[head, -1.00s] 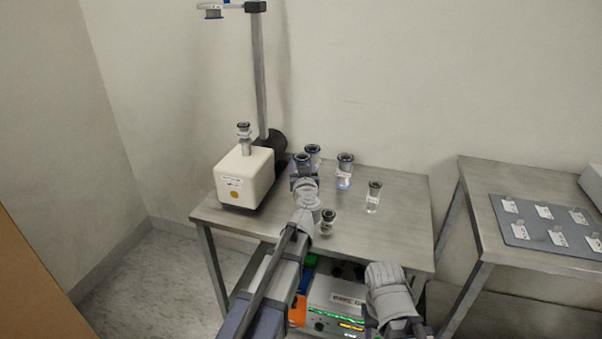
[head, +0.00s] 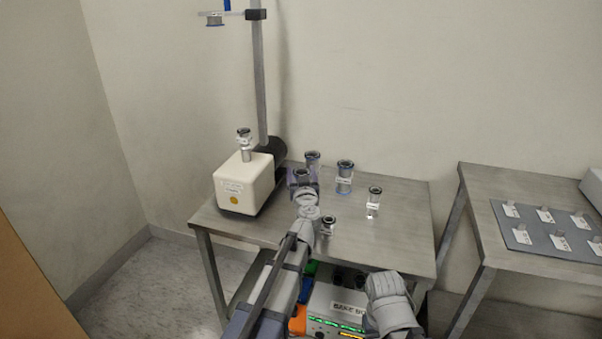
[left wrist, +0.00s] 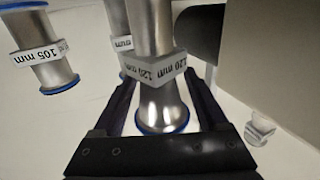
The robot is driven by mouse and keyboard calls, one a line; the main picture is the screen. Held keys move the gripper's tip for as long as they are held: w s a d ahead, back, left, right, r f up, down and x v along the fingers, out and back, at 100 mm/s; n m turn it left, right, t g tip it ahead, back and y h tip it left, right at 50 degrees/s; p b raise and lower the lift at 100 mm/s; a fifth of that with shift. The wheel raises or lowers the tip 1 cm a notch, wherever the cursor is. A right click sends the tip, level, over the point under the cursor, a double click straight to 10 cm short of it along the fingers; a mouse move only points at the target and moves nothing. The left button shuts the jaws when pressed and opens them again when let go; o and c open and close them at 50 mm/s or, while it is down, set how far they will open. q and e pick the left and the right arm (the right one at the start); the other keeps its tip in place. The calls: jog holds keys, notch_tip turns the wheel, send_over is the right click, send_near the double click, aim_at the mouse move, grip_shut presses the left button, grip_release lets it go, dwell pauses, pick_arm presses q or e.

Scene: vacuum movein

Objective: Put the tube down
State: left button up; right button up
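My left gripper (head: 303,182) is over the left part of the near table. In the left wrist view, its two dark fingers (left wrist: 162,108) close around a shiny metal tube (left wrist: 160,104) with a blue-rimmed end and a white collar reading 120 mm. The same tube (head: 302,174) stands about upright in the head view; its foot is hidden there, so I cannot tell whether it touches the table. My right gripper is out of view; only part of that arm shows.
Several other tubes stand on the table (head: 405,215), including a labelled one (head: 345,177), a slim one (head: 374,200) and a short one (head: 328,225). A cream pump (head: 243,188) stands left, near a tall pole (head: 260,80). The table's right part is clear.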

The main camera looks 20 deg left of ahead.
pick_arm(q)
jog(key=shift+o, duration=1)
jog(key=shift+s+f, duration=0.3)
jog(key=shift+s, duration=0.05)
jog(key=shift+d, duration=0.1)
jog(key=shift+r+p, duration=0.4)
jog(key=shift+p, duration=0.1)
jog(key=shift+s, duration=0.25)
jog(key=v, duration=1.1)
